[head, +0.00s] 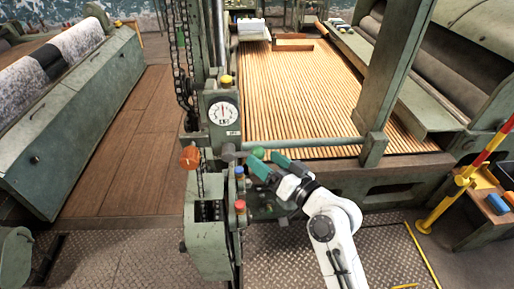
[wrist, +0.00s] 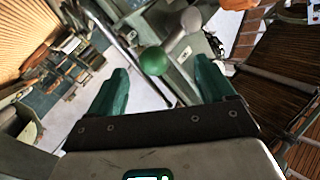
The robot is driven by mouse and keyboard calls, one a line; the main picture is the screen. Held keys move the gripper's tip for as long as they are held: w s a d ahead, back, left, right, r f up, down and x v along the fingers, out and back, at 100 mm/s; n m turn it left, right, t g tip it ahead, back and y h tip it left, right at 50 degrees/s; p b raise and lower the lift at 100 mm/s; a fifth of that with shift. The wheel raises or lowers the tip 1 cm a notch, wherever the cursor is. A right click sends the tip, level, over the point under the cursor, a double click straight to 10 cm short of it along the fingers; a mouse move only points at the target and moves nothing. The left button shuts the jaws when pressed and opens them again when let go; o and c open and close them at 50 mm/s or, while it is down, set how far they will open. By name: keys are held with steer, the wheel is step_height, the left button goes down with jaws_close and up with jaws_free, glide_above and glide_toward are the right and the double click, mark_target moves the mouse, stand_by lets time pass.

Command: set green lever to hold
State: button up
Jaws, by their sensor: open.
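The green lever's round knob (head: 257,153) stands out from the side of the green machine post, in the middle of the head view. In the wrist view the green knob (wrist: 153,61) lies ahead of my jaws, between their two lines. A grey knob (wrist: 191,20) shows beyond it. My gripper (head: 269,168) has green fingers and sits just right of and below the knob in the head view. In the wrist view my gripper (wrist: 160,85) is open, with a finger on each side and nothing held. No hold marking can be read.
A dial (head: 222,113) and an orange knob (head: 189,157) are on the post. A slatted wooden bed (head: 300,95) lies behind. A red and yellow rail (head: 462,180) stands at right.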

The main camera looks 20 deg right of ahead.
mark_target(260, 158)
steer(key=shift+p+x, duration=0.45)
steer(key=shift+x, duration=1.85)
steer(key=shift+a, duration=0.1)
steer(key=shift+s+f, duration=0.1)
steer(key=shift+f, duration=0.1)
steer(key=c, duration=1.5)
